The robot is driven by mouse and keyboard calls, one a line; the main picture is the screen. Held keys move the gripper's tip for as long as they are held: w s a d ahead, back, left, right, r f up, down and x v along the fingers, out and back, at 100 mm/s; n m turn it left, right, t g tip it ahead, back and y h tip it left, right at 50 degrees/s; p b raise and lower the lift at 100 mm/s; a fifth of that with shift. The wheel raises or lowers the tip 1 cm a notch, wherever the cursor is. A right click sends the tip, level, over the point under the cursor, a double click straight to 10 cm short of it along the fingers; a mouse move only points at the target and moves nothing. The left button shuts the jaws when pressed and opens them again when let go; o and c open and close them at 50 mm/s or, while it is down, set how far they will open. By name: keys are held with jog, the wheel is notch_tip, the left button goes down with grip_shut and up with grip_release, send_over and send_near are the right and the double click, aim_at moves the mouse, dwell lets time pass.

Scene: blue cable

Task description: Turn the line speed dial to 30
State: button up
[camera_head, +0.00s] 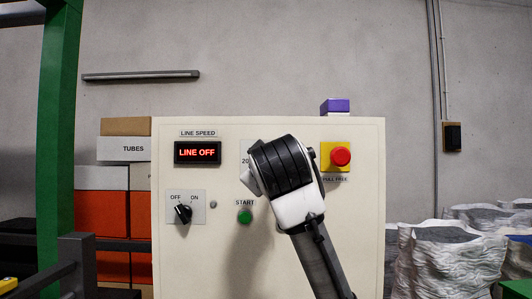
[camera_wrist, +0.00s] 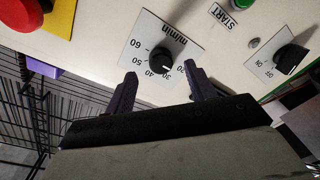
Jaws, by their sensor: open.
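The line speed dial is a round black knob (camera_wrist: 161,61) on a white scale plate (camera_wrist: 143,42) marked m/min, with numbers from 20 to 60 visible. A small pale mark on the knob's lower edge seems to face the 20–30 side; its exact reading is unclear. My gripper (camera_wrist: 160,70) is open, its two dark fingers on either side of the knob in the picture. I cannot tell whether they touch it. In the head view my arm hides the knob and most of the plate. The display (camera_head: 198,153) under the LINE SPEED label reads LINE OFF.
The cream control panel (camera_head: 340,235) also carries an OFF/ON switch (camera_head: 183,212), a green START button (camera_head: 244,216) and a red button (camera_head: 341,156) on a yellow plate. A purple block (camera_head: 336,105) is on top. Wrapped bundles (camera_head: 455,255) stand at the right.

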jog(key=w, duration=0.2)
jog(key=w+p, duration=0.1)
jog(key=w, duration=0.1)
jog(key=shift+w+a, duration=0.2)
jog(key=shift+w, duration=0.15)
jog(key=c, duration=1)
